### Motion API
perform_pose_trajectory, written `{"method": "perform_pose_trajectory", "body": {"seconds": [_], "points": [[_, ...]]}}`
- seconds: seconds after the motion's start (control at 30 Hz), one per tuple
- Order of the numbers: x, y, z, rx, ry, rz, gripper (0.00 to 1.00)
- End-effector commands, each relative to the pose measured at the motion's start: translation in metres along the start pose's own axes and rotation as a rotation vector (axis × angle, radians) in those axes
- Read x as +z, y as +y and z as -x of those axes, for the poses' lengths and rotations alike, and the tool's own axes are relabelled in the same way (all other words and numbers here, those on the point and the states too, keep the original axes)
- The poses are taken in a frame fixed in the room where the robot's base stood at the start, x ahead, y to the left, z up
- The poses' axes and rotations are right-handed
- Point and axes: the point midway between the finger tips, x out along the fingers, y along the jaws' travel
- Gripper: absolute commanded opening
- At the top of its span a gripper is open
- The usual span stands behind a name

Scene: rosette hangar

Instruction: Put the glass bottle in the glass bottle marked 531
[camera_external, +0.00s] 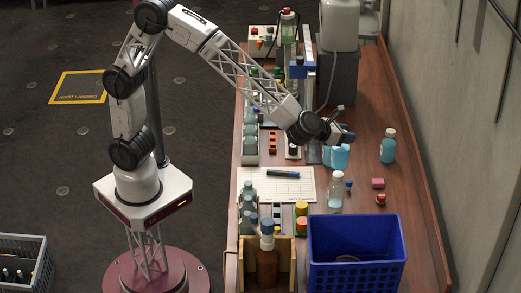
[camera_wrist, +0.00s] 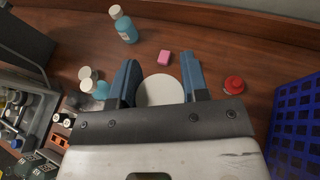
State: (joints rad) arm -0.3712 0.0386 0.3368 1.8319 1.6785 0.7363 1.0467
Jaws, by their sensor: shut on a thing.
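My gripper (camera_external: 347,138) is above the right half of the bench. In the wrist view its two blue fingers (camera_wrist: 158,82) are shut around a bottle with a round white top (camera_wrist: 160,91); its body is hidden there. Pale blue glass (camera_external: 341,157) shows just below the gripper in the outside view; I cannot tell whether all of it is held. A blue glass bottle with a pale cap (camera_external: 388,147) stands upright to the right, also in the wrist view (camera_wrist: 126,29). A clearer bottle (camera_external: 336,193) stands nearer the blue crate. No marking 531 is readable.
A blue crate (camera_external: 354,272) is at the bench's front right. A pink block (camera_external: 378,183) and a red-topped item (camera_external: 381,199) lie near the right side. A wooden box (camera_external: 246,262) holds a brown bottle. Several bottles line the left edge. A wall bounds the right.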

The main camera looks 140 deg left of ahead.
Motion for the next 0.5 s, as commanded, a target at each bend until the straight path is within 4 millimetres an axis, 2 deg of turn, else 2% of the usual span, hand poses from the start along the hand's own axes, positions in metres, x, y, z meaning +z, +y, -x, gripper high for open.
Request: {"method": "perform_pose_trajectory", "body": {"seconds": [0.33,0.5], "points": [[-0.027,0.000,-0.011,0.000,0.001,-0.001,0.00],[-0.032,0.000,-0.013,0.000,-0.001,0.001,0.00]]}}
